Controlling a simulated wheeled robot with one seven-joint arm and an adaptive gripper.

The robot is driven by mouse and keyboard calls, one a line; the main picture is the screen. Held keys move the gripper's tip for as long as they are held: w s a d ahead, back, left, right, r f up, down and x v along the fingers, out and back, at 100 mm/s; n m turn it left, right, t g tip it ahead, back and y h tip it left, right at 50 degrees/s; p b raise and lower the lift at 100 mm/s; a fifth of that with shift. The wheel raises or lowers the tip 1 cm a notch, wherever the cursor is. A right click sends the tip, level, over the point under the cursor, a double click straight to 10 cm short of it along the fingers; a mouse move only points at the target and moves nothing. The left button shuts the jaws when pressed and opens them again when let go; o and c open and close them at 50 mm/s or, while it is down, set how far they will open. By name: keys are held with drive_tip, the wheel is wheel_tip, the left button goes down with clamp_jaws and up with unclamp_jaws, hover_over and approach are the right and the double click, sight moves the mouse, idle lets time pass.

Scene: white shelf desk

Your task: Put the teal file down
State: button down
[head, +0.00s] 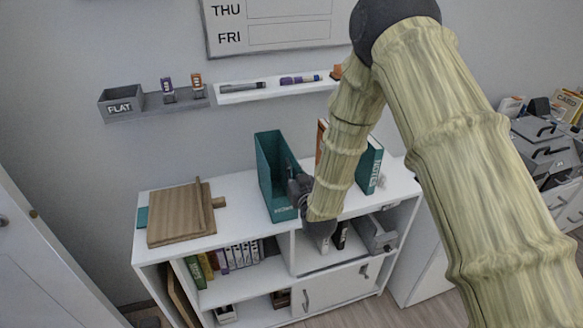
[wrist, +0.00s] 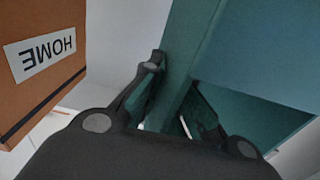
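The teal file (head: 272,172) is an upright, open-topped holder with a pale label low on its front. It is over the middle of the white shelf desk's top (head: 235,205), its base at or very near the surface; I cannot tell if it touches. My gripper (head: 296,187) is at its right front side. In the wrist view the teal file (wrist: 245,55) fills the right, and my gripper (wrist: 172,98) has one finger on each side of its wall, closed on it. The right finger is partly hidden inside the file.
An orange-brown file marked HOME (wrist: 45,60) stands close left in the wrist view. In the head view a teal book (head: 369,166) stands right of my arm. Wooden boards (head: 180,215) lie on the left. White top shows between boards and file. A wall ledge (head: 270,90) holds markers.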

drive_tip(key=shift+f, duration=0.25)
drive_tip(key=c, duration=1.6)
unclamp_jaws()
drive_tip(key=shift+c, duration=0.2)
drive_tip(key=shift+r, duration=0.1)
drive_tip(key=b+v, duration=0.3)
drive_tip(key=v, duration=0.9)
drive_tip(key=shift+r, duration=0.1)
